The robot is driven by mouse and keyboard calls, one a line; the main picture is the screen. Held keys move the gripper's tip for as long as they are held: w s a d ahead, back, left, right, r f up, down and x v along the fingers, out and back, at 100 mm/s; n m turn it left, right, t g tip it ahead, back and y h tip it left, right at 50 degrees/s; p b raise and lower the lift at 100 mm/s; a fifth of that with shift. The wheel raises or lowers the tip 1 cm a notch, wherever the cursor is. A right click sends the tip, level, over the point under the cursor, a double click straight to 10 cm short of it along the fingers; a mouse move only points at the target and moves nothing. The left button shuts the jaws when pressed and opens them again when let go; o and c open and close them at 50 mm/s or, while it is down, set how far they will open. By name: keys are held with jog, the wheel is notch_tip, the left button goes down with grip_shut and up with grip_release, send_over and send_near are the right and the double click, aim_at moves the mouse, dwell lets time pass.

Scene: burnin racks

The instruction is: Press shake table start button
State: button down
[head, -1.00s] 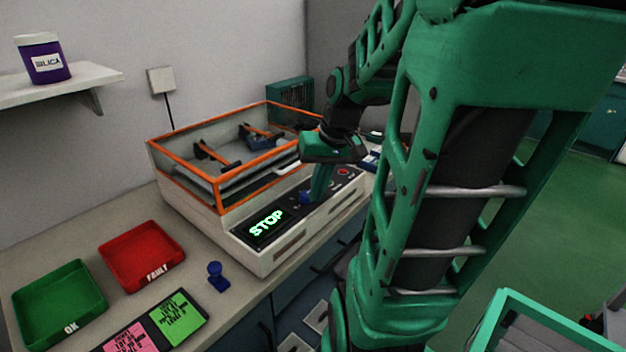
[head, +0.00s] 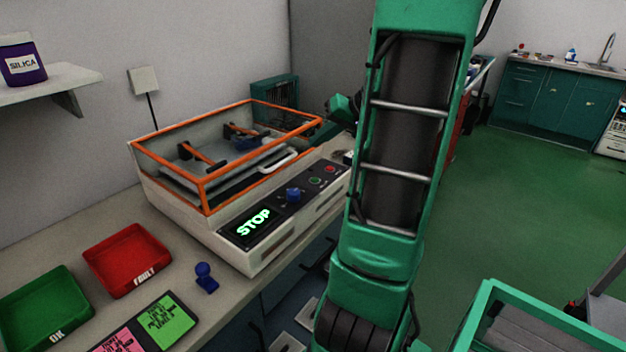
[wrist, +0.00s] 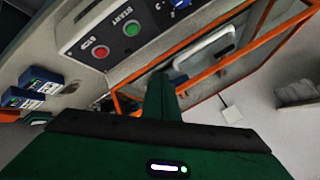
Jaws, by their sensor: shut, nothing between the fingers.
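The shake table (head: 190,214) is a pale machine with an orange-framed clear cover, on the bench. Its front panel has a display (head: 253,222) reading STOP, a blue knob (head: 293,194), a green button (head: 315,181) and a red button (head: 330,169). In the wrist view the green start button (wrist: 131,28), labelled START, and the red button (wrist: 101,51) lie up and left of my gripper (wrist: 160,80). My gripper is shut and empty, with its fingers apart from the buttons.
A red FAULT tray (head: 127,262), a green OK tray (head: 45,310) and a blue stamp-like object (head: 206,278) sit on the bench to the left. Blue boxes (wrist: 30,88) lie beside the machine in the wrist view. Green floor is open at right.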

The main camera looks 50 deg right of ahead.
aim_at(318, 180)
jog(key=shift+f, duration=0.1)
jog(key=shift+f, duration=4.35)
jog(key=shift+f, duration=0.15)
jog(key=shift+s+f, duration=0.1)
jog(key=shift+f, duration=0.1)
jog(key=shift+f, duration=0.4)
jog(key=shift+r, duration=0.85)
